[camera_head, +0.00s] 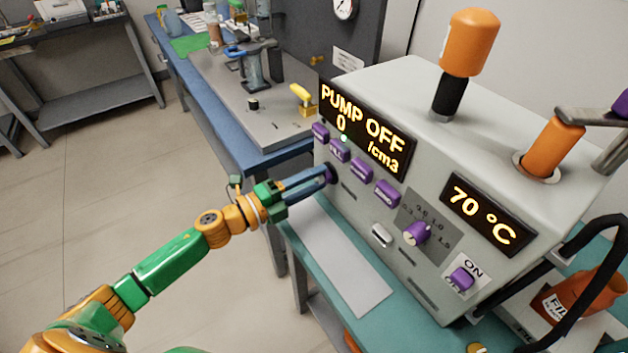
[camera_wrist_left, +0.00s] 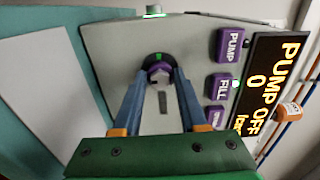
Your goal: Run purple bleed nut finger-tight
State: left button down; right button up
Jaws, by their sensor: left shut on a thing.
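The purple bleed nut (camera_wrist_left: 158,72) sits on the left part of the grey classifier's front panel, below the purple buttons. In the head view only a bit of the nut (camera_head: 331,174) shows past the fingertips. My left gripper (camera_wrist_left: 160,78) is shut on the nut, with one blue-grey finger on either side of it. In the head view the left gripper (camera_head: 324,175) reaches the panel from the left. The nut's thread is hidden. My right gripper is not in view.
The classifier (camera_head: 400,90) stands on a teal bench (camera_head: 345,318); its displays read PUMP OFF 0 /cm3 (camera_head: 365,123) and 70 °C (camera_head: 487,215). Purple buttons (camera_head: 361,171) lie close to the gripper. A white sheet (camera_head: 340,262) lies in front. Open floor is at left.

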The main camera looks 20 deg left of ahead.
pick_arm(q)
jog(key=shift+f, duration=0.1)
dwell(0.4)
jog(key=shift+c, duration=2.2)
grip_release()
jog(key=shift+a, duration=0.1)
jog(key=b+v, duration=0.1)
jog(key=v, duration=0.5)
jog(key=shift+s+f, duration=0.1)
jog(key=shift+s+a, duration=0.35)
jog(key=shift+s, duration=0.05)
